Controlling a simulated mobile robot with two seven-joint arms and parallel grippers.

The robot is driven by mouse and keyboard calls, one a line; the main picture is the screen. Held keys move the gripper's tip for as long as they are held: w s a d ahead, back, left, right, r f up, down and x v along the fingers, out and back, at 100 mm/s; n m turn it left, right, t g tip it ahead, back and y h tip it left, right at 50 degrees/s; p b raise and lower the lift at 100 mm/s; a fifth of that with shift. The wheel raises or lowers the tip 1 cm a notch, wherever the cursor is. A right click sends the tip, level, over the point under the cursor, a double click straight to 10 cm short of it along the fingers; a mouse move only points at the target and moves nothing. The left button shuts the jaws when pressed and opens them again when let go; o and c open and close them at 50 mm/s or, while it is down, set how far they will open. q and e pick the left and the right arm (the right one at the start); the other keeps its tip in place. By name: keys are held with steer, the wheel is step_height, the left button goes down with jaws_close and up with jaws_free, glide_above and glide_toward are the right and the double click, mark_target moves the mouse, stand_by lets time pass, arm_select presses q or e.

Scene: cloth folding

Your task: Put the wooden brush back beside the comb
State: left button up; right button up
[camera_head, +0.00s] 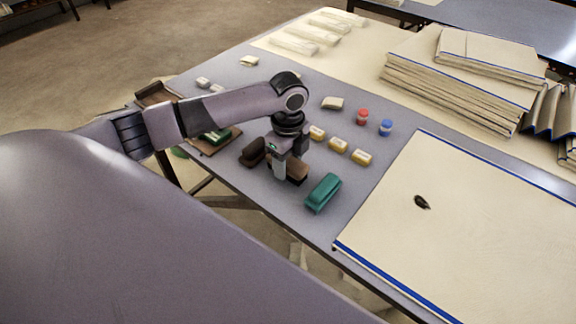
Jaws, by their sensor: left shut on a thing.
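My left gripper (288,168) points down over the grey table, left of the middle. It is shut on a brown block that looks like the wooden brush (297,174), low at the table surface. The fingers hide part of it, and I cannot tell whether it touches the table. A darker brown block (252,152) lies just left of the gripper. A teal block (323,192) lies to the right, near the front edge. I cannot make out which thing is the comb. My right gripper is not in view.
Several yellow-and-white blocks (338,145) lie behind the gripper, with a red jar (362,116) and a blue jar (386,127). A blue-edged cream cloth (480,215) with a small dark thing (422,202) fills the right. Folded cloths (455,85) are stacked behind.

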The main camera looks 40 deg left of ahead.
mark_target(288, 160)
arm_select(q)
steer(key=shift+f, duration=0.6)
steer(key=shift+f, duration=0.15)
steer(key=o, duration=1)
step_height(288, 160, up, 12)
steer(key=p, duration=0.1)
steer(key=shift+r, duration=0.2)
